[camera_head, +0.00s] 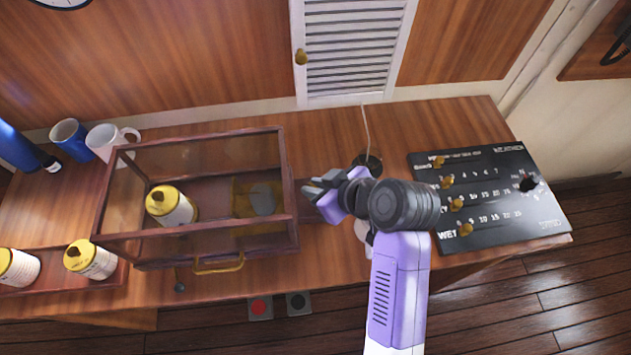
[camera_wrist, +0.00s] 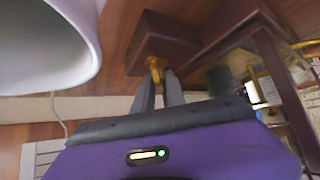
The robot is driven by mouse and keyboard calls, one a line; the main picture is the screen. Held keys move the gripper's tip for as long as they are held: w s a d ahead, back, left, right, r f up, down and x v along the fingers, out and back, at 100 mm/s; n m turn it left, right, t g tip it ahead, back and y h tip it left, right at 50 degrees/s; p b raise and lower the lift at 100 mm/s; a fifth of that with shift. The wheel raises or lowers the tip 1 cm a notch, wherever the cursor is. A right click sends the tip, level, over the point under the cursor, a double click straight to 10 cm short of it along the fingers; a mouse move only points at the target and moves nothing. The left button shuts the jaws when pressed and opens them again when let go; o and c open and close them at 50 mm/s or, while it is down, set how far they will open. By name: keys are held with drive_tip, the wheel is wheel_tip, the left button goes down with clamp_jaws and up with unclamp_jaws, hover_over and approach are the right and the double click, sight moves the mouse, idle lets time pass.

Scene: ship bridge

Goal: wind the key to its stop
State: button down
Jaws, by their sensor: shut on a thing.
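The key is a small brass piece (camera_wrist: 156,66) on the side of a dark red-brown block (camera_wrist: 160,36) in the wrist view. My gripper (camera_wrist: 158,90) is shut on the key, with one grey finger on each side of it. In the head view my gripper (camera_head: 314,188) is at the right end of the glass-sided wooden case (camera_head: 289,190). The key is hidden there. How far the key is turned cannot be told.
A blurred white rounded object (camera_wrist: 50,45) is close at the left in the wrist view. A black board with brass pegs (camera_head: 500,190) lies right of my arm. The case holds a yellow-topped canister (camera_head: 172,207). Mugs (camera_head: 112,140) stand behind it.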

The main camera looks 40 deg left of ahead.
drive_tip(key=m+t+p, duration=0.1)
drive_tip(key=m+t, duration=0.1)
drive_tip(key=m+t+h+p, duration=0.1)
drive_tip(key=m+p, duration=0.1)
drive_tip(key=m, duration=0.1)
drive_tip(key=shift+r+t, duration=0.2)
drive_tip(key=shift+t, duration=0.2)
drive_tip(key=shift+f+m+p, duration=0.1)
drive_tip(key=shift+m+p, duration=0.2)
drive_tip(key=shift+p, duration=0.05)
drive_tip(key=shift+t, duration=0.3)
drive_tip(key=c, duration=1.5)
unclamp_jaws()
drive_tip(key=shift+o, duration=0.2)
drive_tip(key=b+v, duration=0.1)
drive_tip(key=v, duration=0.6)
drive_tip(key=shift+d+r, duration=0.15)
drive_tip(key=shift+r, duration=0.15)
drive_tip(key=shift+s, duration=0.15)
